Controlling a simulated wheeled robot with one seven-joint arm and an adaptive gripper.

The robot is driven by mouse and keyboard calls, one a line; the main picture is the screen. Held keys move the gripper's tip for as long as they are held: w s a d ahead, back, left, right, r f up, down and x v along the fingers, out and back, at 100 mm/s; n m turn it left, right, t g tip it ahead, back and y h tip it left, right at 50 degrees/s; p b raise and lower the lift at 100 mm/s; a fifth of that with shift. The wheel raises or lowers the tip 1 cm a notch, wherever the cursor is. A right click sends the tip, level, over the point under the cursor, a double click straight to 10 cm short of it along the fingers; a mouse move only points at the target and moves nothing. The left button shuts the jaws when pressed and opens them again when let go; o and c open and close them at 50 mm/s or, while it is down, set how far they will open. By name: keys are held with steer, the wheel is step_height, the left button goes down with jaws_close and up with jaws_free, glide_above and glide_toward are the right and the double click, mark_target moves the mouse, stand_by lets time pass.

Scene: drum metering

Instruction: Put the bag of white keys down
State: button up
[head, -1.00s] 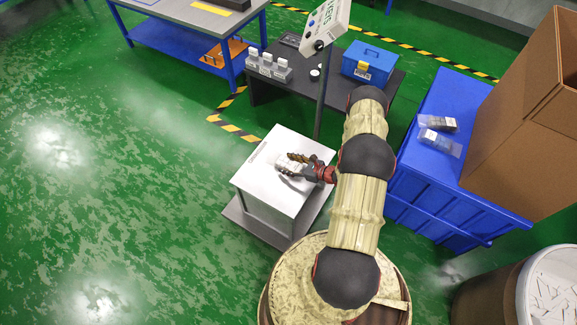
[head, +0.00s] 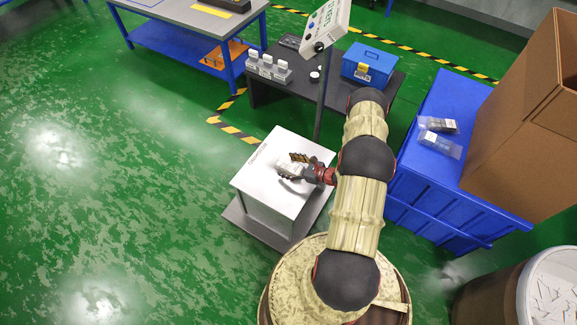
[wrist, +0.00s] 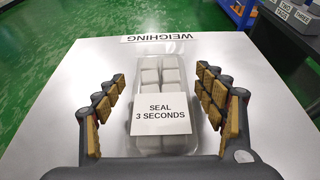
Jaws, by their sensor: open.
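The bag of white keys (wrist: 161,74) is a clear bag with white square keys in rows and a label reading "SEAL 3 SECONDS". It lies flat on the white top labelled "WEIGHING" (wrist: 70,75). In the head view my gripper (head: 291,169) is low over the white weighing stand (head: 252,172), and the bag there is mostly hidden by the fingers.
A post with a control panel (head: 325,25) rises behind the stand. A blue bin (head: 415,190) with clear bags (head: 440,143) and a cardboard box (head: 530,110) stand right.

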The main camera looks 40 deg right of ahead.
steer(key=p+v, duration=0.3)
steer(key=v, duration=0.8)
steer(key=shift+s+d+r, duration=0.15)
steer(key=shift+s+r, duration=0.1)
steer(key=shift+r, duration=0.25)
steer(key=w+a+r+n+g+y, duration=0.25)
steer(key=a+r+n, duration=0.2)
steer(key=r, duration=0.45)
steer(key=w+a+r+n+g+y, duration=0.25)
steer(key=w+r+n, duration=0.2)
steer(key=r, duration=0.45)
steer(key=s+a+r+n+g, duration=0.1)
steer(key=a+r+n+g, duration=0.3)
steer(key=a+r+n, duration=0.7)
steer(key=s+a+r+n+t+h, duration=0.1)
steer(key=s+a+r+n+h, duration=0.3)
steer(key=s+r, duration=0.6)
steer(key=s+a+r+n+h, duration=0.5)
steer(key=s+a+r+n, duration=0.3)
steer(key=r, duration=0.9)
steer(key=shift+s+a+t, duration=0.4)
steer(key=shift+s+a, duration=0.05)
steer(key=shift+s, duration=0.45)
steer(key=shift+c, duration=1.2)
